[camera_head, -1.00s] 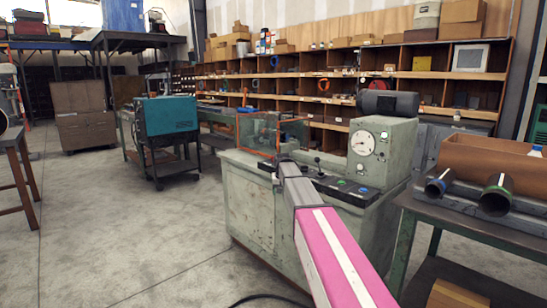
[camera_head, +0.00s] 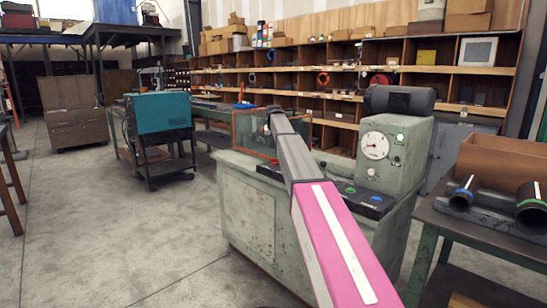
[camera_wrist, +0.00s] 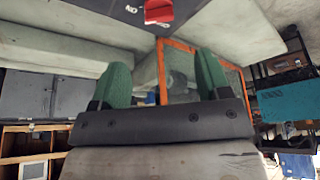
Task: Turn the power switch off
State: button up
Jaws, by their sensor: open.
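A red knob (camera_wrist: 158,10), which looks like the power switch, sits on a dark panel at the top edge of the wrist view, partly cut off. My gripper (camera_wrist: 162,76) shows there with two green fingers spread apart and nothing between them. The knob lies beyond the fingertips, apart from them. In the head view my arm reaches over the green machine (camera_head: 250,210), and its far end (camera_head: 272,116) is near the orange-framed clear guard (camera_head: 248,135). The fingers are too small to make out there.
The machine carries a gauge (camera_head: 375,145) and a dark panel (camera_head: 362,203) with coloured buttons. The orange frame (camera_wrist: 162,75) shows behind the fingers. A table (camera_head: 470,222) with pipes stands at right, a teal cabinet (camera_head: 160,115) at left. The floor at left is clear.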

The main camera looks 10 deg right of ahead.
aim_at(275, 161)
jog(key=x, duration=1)
jog(key=shift+w+d+f, duration=0.1)
jog(key=shift+w+f, duration=0.05)
jog(key=shift+f, duration=0.1)
jog(key=c, duration=0.9)
